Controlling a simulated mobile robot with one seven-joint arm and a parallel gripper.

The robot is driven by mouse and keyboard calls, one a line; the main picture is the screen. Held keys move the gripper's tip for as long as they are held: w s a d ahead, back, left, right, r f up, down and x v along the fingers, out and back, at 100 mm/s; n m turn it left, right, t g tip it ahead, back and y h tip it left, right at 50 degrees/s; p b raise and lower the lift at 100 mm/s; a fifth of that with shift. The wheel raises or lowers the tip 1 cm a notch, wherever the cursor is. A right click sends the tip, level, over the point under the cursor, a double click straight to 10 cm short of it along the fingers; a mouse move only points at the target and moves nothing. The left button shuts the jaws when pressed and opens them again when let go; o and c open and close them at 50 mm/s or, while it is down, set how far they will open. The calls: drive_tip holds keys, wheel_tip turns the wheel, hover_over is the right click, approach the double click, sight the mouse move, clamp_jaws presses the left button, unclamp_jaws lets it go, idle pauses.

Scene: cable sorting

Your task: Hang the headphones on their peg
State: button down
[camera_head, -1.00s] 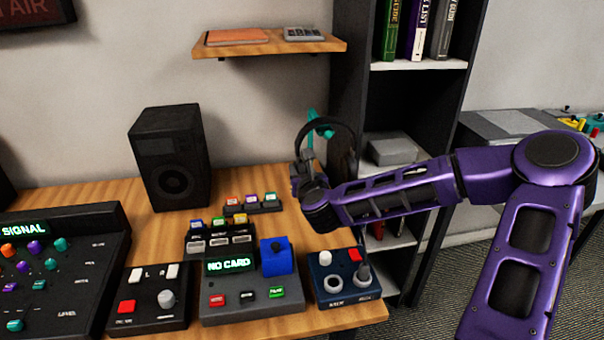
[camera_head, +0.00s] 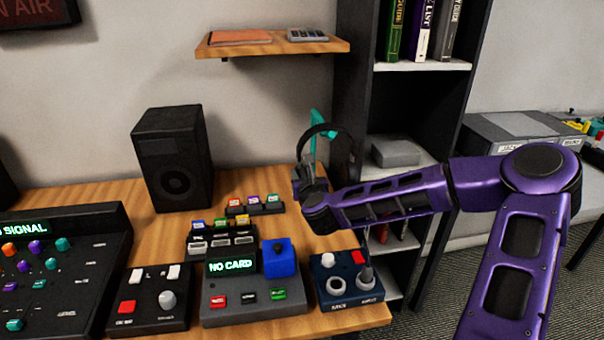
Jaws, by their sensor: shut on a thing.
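The black headphones (camera_head: 327,127) show as a dark arched band above my gripper (camera_head: 303,176), at the right end of the wooden desk. My gripper is shut on them, low on the left side of the band. A teal peg (camera_head: 314,122) stands upright at the same spot in the picture, its top reaching a little above the band. The band and the peg overlap in this view. I cannot tell whether the band rests on the peg or is only in front of or behind it. My wrist hides the lower part of the headphones and the peg's base.
A black speaker (camera_head: 172,158) stands on the desk (camera_head: 110,205) to the left. Control boxes (camera_head: 347,279) fill the desk's front. A dark bookshelf (camera_head: 420,66) rises close behind my gripper on the right. A wooden wall shelf (camera_head: 270,45) hangs above.

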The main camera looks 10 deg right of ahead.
idle(0.3)
drive_tip(key=shift+c, duration=2.2)
unclamp_jaws()
